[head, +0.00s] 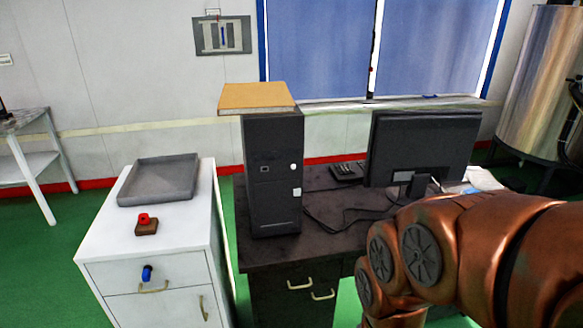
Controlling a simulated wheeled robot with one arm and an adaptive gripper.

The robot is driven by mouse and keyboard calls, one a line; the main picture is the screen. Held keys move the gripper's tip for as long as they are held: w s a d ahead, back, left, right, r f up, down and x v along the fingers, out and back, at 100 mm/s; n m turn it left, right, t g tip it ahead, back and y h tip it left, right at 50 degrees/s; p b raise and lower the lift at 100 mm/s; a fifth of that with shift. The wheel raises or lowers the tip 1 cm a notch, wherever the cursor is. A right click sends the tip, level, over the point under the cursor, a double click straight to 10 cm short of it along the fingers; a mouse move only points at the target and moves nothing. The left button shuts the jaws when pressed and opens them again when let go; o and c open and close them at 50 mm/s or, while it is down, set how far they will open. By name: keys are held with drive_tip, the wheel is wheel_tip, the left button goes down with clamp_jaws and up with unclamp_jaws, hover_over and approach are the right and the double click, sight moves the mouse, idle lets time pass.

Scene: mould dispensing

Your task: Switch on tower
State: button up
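The tower (272,205) is a black upright computer case on the left end of a dark desk. Its front carries a round white button (293,167), a pale square (297,192) below it and a small dark square port at the left. I cannot tell whether the tower is on. A tan book or board (256,96) lies flat on top of it. My copper-coloured arm reaches in from the lower right, in front of the desk. My gripper is not in view.
The dark desk (330,205) also bears a monitor (424,150) seen from behind, a keyboard (347,171) and loose cables. A white cabinet (185,235) at left holds a grey tray (159,179) and a red button on a brown block (146,226). Green floor is clear at left.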

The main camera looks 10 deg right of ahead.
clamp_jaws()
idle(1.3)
